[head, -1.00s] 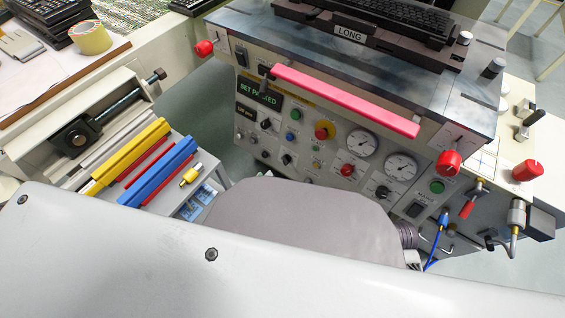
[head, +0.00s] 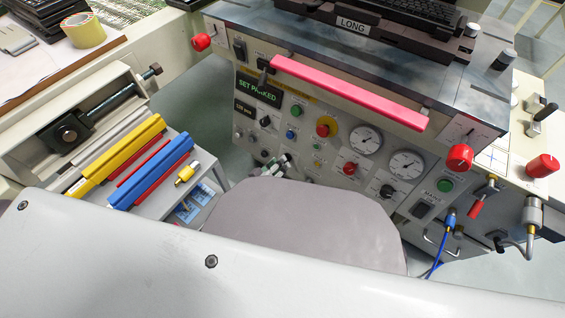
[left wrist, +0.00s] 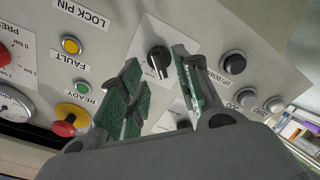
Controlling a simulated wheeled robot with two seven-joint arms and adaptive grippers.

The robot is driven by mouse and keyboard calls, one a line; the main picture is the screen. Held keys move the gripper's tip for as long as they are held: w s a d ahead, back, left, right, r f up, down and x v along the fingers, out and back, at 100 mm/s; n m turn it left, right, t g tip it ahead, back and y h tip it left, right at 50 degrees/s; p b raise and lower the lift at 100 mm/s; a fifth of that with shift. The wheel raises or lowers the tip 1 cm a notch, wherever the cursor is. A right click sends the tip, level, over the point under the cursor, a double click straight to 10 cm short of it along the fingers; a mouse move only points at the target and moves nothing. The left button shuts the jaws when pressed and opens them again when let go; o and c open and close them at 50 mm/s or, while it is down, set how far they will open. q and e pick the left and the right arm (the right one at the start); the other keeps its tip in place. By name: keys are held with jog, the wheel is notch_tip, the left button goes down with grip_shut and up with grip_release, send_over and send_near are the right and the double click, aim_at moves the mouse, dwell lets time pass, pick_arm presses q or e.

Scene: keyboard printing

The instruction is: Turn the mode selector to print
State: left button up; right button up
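In the left wrist view, a black rotary selector knob (left wrist: 158,62) on a pale square plate lies between the fingertips, just beyond them. I cannot read its label. A second dark knob (left wrist: 184,126) is partly hidden between the fingers; in the head view it is the black knob (head: 265,121) below the display. My left gripper (head: 281,165) is open and empty, in front of the lower left of the machine's control panel, covering the lower knob there. Its green-padded fingers stand on either side of the first knob, with no clear contact. My right gripper is out of view.
A pink-red bar (head: 345,93) juts out above the panel. Yellow (head: 120,155) and blue (head: 152,170) bars lie left.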

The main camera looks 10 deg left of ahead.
pick_arm(q)
jog(key=shift+b+x, duration=0.5)
jog(key=shift+x, duration=1.05)
grip_shut()
